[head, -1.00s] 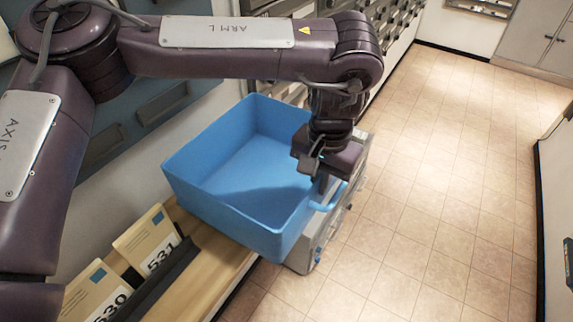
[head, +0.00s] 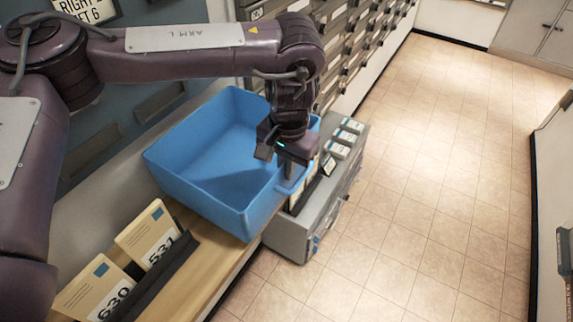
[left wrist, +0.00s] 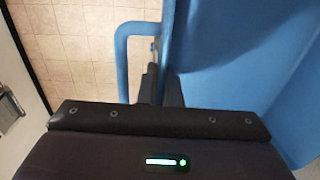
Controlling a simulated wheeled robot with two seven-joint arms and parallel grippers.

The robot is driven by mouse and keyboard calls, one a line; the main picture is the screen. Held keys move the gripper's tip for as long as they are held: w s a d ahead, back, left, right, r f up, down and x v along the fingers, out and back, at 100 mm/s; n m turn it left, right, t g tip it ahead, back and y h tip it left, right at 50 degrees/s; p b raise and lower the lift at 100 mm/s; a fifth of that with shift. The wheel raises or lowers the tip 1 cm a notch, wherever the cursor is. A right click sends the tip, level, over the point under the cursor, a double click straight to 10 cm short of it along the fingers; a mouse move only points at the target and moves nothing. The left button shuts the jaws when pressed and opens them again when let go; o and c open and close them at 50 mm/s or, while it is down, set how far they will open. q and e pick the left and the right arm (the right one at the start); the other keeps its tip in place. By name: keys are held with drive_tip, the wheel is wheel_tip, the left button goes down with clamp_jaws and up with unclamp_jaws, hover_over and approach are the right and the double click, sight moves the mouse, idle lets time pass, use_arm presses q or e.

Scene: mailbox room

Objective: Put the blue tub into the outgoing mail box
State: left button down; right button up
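The blue tub (head: 215,185) is open and looks empty, slightly tilted in the head view, over the wooden ledge (head: 215,265). I cannot tell whether it touches the ledge. My left gripper (head: 293,172) is at the tub's right side, beside its blue loop handle. In the left wrist view, the fingers (left wrist: 161,88) are close together with the tub's wall (left wrist: 235,50) between them, and the handle (left wrist: 122,60) stands to their left. The gripper hides part of the tub's rim. My right gripper is not in view. No box marked outgoing mail can be made out.
A grey unit (head: 290,238) with small cards on top stands right behind the tub. Numbered envelopes (head: 147,237) stand in a dark rack on the ledge. Mailbox drawers (head: 345,45) line the wall. The tiled floor (head: 430,190) to the right is clear.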

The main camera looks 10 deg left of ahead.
use_arm(q)
drive_tip(key=c, duration=1.6)
unclamp_jaws()
